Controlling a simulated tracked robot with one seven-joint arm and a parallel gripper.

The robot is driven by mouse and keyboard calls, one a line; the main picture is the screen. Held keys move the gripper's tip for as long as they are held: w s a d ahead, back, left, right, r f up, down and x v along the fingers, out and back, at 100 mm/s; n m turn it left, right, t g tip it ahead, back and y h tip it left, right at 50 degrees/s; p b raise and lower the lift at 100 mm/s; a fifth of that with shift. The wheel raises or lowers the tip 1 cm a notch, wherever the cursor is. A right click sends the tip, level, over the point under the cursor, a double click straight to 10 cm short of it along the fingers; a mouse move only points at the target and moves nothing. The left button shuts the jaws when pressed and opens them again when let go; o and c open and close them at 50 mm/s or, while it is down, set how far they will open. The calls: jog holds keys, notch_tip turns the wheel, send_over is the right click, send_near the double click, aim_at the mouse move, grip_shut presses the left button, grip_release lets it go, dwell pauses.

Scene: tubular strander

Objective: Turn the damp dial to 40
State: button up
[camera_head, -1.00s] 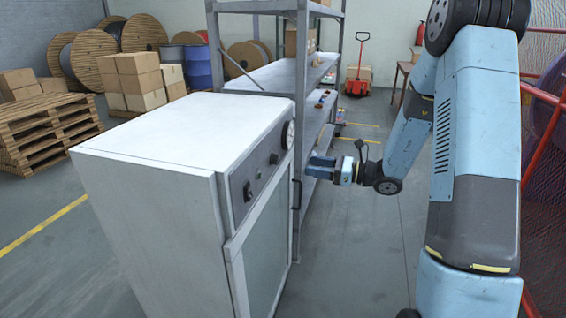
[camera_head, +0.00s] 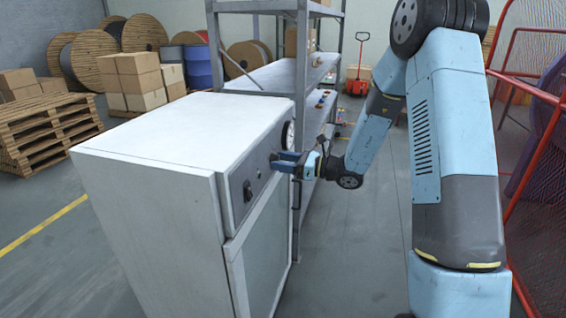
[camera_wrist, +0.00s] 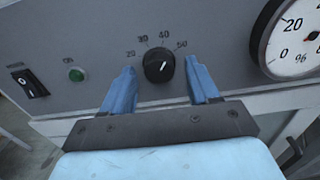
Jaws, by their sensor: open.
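The black damp dial (camera_wrist: 158,66) sits on the cabinet's grey front panel (camera_wrist: 100,40), under the printed numbers 20, 30, 40 and 50. Its white pointer line leans up and to the right; I cannot tell the exact reading. My gripper (camera_wrist: 160,70) is open, with one blue finger on each side of the dial in the wrist view. I cannot tell whether the fingers touch it. In the head view my gripper (camera_head: 274,162) is at the panel of the white cabinet (camera_head: 185,130) and hides the dial.
A round white gauge (camera_wrist: 290,38) is right of the dial. A green button (camera_wrist: 76,74) and a black switch (camera_wrist: 30,83) are to its left. A metal shelf rack (camera_head: 300,70) stands behind the cabinet. A red wire cage (camera_head: 540,100) is at the right.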

jog(key=shift+c, duration=0.2)
jog(key=c, duration=1)
jog(key=shift+n, duration=1.6)
jog(key=o, duration=1)
jog(key=shift+o, duration=0.2)
jog(key=v, duration=1.3)
jog(key=shift+d, duration=0.4)
